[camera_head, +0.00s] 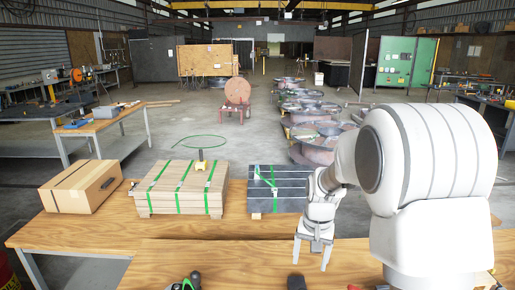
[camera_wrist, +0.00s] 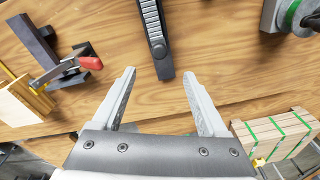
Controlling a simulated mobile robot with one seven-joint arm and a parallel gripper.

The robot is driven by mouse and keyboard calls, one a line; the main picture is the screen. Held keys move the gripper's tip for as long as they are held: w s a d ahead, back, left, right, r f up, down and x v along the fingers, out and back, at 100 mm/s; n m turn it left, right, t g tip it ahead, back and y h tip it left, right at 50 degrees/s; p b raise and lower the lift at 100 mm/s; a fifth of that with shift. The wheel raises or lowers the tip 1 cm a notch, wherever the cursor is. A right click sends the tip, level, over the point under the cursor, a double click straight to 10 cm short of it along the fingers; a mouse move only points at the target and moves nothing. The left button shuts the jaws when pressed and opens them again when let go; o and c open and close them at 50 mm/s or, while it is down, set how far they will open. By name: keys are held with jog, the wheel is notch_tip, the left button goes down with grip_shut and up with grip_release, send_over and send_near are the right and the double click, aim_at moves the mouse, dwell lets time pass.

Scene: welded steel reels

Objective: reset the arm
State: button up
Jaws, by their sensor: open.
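My gripper (camera_head: 311,262) hangs at the end of my white arm over the wooden table, fingers pointing down. In the wrist view my gripper (camera_wrist: 158,73) shows its two pale fingers spread apart with nothing between them. Beyond the fingertips a long black ridged object (camera_wrist: 154,35) lies on the wooden surface (camera_wrist: 215,65). I cannot tell the gap between the fingertips and the tabletop.
The wooden table (camera_head: 85,232) bears a cardboard box (camera_head: 75,190), a green-strapped board bundle (camera_head: 165,190) and a dark strapped bundle (camera_head: 290,190). The wrist view shows a red-handled clamp (camera_wrist: 88,63), a wood block (camera_wrist: 22,102) and a grey metal part (camera_wrist: 272,14). Steel reels (camera_head: 315,150) stand behind.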

jog(key=s+r+n+t, duration=0.2)
jog(key=s+r, duration=1)
jog(key=r, duration=0.1)
jog(key=s+r+n+t, duration=0.1)
jog(key=s+r+t, duration=0.1)
jog(key=s, duration=1)
jog(key=shift+s+r+n+t+b, duration=0.3)
jog(key=shift+s+r, duration=0.1)
jog(key=shift+d, duration=0.1)
